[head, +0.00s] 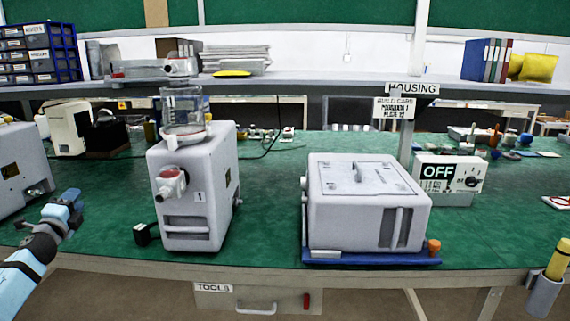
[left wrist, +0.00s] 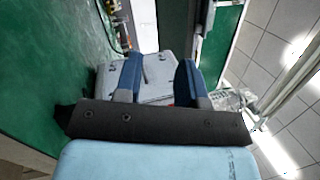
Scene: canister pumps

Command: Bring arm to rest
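My left gripper (head: 72,205) is at the left of the head view, above the front left of the green table and apart from the devices. In the left wrist view, its two blue fingers (left wrist: 158,72) stand apart with nothing held between them. A light grey device (left wrist: 152,78) shows beyond the gap. My right gripper is in neither view. The grey pump unit (head: 195,195) stands upright to the right of the left gripper, with a clear cup (head: 182,108) on top. The grey housing (head: 365,200) sits on a blue tray (head: 370,257).
A partly visible grey device (head: 20,170) stands at the left edge, close to the left gripper. A control box reading OFF (head: 449,174) is at right. A yellow-handled tool sits in a holder (head: 543,296) on the front edge. Green table between pump and housing is clear.

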